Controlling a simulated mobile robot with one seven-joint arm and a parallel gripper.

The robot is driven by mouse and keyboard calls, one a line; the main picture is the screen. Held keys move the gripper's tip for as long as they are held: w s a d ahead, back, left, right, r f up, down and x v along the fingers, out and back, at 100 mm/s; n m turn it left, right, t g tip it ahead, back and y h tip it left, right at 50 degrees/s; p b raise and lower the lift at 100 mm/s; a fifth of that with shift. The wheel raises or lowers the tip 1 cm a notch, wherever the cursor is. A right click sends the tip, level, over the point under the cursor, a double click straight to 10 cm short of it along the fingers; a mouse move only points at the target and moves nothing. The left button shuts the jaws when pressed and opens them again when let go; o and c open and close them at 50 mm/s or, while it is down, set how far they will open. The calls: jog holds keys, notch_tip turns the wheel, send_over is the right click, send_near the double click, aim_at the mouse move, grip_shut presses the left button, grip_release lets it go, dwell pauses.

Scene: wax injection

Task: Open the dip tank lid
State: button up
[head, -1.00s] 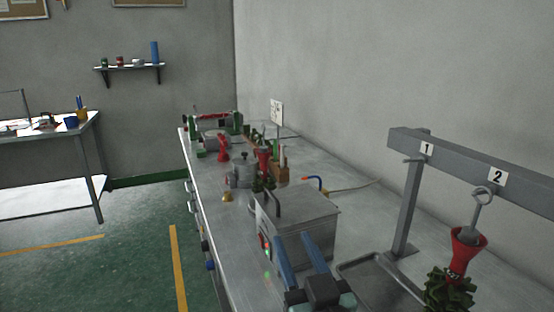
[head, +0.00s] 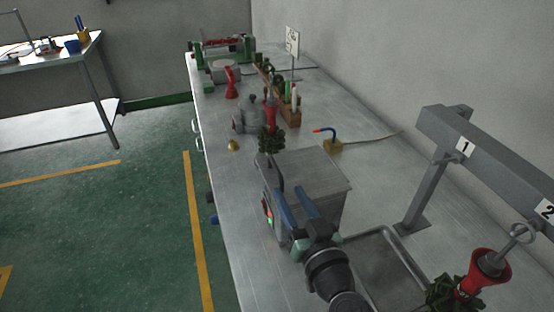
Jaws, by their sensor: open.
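The dip tank (head: 327,213) is a grey metal box on the bench, with a red and a green light on its left side. Its flat lid (head: 315,172) is closed on top. A dark loop handle (head: 270,173) stands up at the lid's left edge. My gripper (head: 287,190) has two blue fingers, spread apart and empty. They are over the near left part of the tank, close to the handle; whether they touch the lid cannot be told. My wrist and fingers hide part of the tank's near side.
A grey rack (head: 455,150) with numbered hooks stands at right, a red-topped green wax tree (head: 475,280) hanging from it. A metal tray (head: 395,245) lies beneath.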

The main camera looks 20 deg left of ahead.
aim_at(280, 176)
jog(key=p+x, duration=0.1)
jog(key=x, duration=0.8)
jog(key=shift+w+a, duration=0.25)
grip_shut()
dwell(1.0)
